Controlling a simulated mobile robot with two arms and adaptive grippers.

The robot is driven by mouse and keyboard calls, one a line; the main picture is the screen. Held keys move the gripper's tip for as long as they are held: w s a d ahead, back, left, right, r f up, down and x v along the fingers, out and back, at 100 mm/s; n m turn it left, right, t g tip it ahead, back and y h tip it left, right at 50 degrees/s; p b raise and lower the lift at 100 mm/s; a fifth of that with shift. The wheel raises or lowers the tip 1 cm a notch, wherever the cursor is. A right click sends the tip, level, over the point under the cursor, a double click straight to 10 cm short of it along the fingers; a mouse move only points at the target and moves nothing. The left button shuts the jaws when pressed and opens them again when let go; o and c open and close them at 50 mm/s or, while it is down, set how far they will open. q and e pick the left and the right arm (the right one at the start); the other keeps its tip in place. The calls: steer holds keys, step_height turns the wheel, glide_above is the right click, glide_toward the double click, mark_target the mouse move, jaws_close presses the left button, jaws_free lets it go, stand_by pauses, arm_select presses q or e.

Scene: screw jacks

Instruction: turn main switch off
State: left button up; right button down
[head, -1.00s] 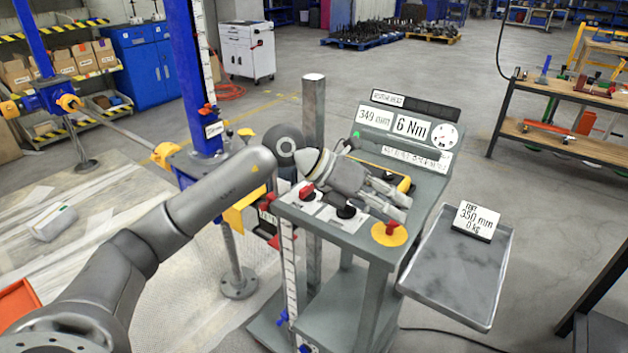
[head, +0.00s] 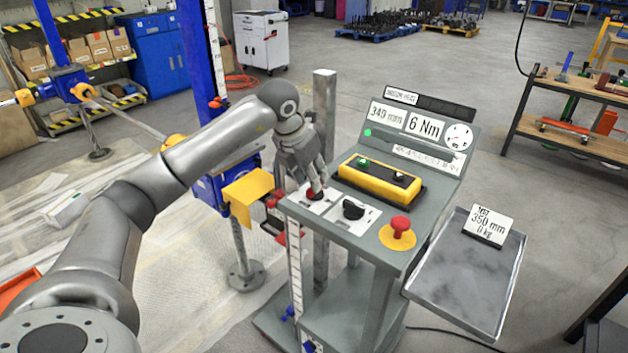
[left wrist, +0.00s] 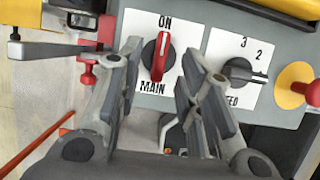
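The main switch is a red knob (left wrist: 158,58) on a dark round base, on a white plate marked ON above and MAIN below. Its white line points up toward ON. In the head view the red knob (head: 315,194) shows below my left fingers, at the panel's left end. My left gripper (head: 309,184) points down over it. In the left wrist view the open fingers of this gripper (left wrist: 160,62) stand on either side of the knob with gaps. Whether they reach down to its height I cannot tell. My right gripper is not in view.
A black speed knob (head: 353,208) sits right of the switch, then a red mushroom button (head: 400,225) on a yellow base. A yellow box (head: 381,180) with buttons lies behind. A grey post (head: 324,120) rises behind my gripper. A tray (head: 465,270) stands at right.

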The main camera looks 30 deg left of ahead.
arm_select(q)
steer(key=shift+x, duration=1.75)
steer(key=shift+s, duration=0.1)
jaws_close()
